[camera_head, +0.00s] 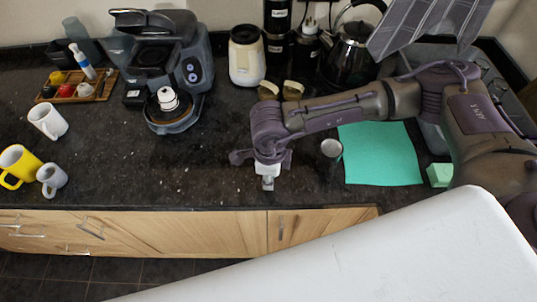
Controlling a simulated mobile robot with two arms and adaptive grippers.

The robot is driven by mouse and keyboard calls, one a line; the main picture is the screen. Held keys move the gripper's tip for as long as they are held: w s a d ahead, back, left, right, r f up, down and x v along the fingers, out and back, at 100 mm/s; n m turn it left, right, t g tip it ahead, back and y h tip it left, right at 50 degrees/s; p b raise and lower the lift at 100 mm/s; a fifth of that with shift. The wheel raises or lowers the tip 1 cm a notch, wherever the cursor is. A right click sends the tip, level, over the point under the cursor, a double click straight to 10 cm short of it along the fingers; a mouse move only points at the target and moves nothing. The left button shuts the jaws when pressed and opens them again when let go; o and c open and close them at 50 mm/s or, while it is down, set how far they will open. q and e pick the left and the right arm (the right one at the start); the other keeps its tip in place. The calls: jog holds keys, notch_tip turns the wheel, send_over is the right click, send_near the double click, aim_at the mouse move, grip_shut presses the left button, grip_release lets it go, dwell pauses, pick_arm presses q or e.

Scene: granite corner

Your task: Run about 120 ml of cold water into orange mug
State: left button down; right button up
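No mug in view is clearly orange. The nearest in colour is a yellow mug (19,167) with a pale inside, at the far left of the counter. It stands close to a grey mug (52,178), with a white mug (48,121) behind them. My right gripper (268,183) hangs over the front part of the counter, far to the right of these mugs. It points down and is small in the picture, so I cannot tell its finger opening. No tap shows. A grey basin-like edge (433,139) is partly hidden behind my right arm. My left gripper is out of view.
A dark cup (331,148) stands close to the right of my gripper, beside a green mat (381,153). A coffee machine (165,67), a cream canister (246,56) and a kettle (350,52) stand behind. Bare counter lies between the mugs and my gripper.

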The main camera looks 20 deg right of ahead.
grip_shut()
jog(key=shift+r, duration=0.15)
jog(key=shift+r, duration=0.2)
jog(key=r+b, duration=0.1)
jog(key=r, duration=0.1)
jog(key=r+b, duration=0.1)
jog(key=shift+s+d+r+b, duration=0.1)
jog(key=shift+s+r+b, duration=0.15)
jog(key=shift+b, duration=0.05)
jog(key=s+d+r+b, duration=0.3)
jog(key=s+d+r, duration=0.2)
jog(key=s, duration=0.5)
jog(key=shift+r, duration=0.95)
